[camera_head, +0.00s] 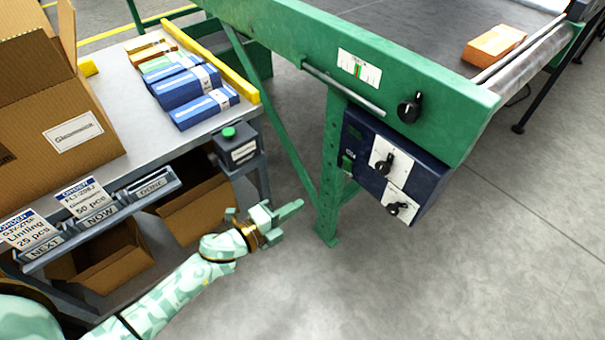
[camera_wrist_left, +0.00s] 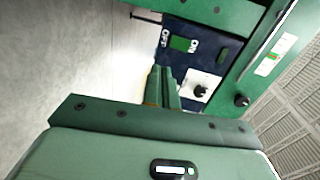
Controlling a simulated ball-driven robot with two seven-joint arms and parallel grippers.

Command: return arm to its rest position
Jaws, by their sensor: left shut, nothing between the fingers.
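My left gripper (camera_head: 290,210) is shut and empty in the head view, at the end of my pale green patterned arm. It is in the air in front of the green machine leg, with its fingers pointing right. In the left wrist view its two fingers (camera_wrist_left: 162,88) lie together. Beyond them is the dark blue control box (camera_wrist_left: 190,55) with a green switch marked ON and OFF and a white dial plate. The same control box (camera_head: 372,140) hangs under the green machine frame in the head view. My right gripper is not in view.
The green machine frame (camera_head: 300,40) carries a dark belt with an orange box (camera_head: 494,45). A grey bench (camera_head: 135,110) at left holds a large cardboard box (camera_head: 60,110) and several blue packs (camera_head: 190,85). A green-button box (camera_head: 236,145) sits at its corner. Grey floor (camera_head: 400,280) lies open.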

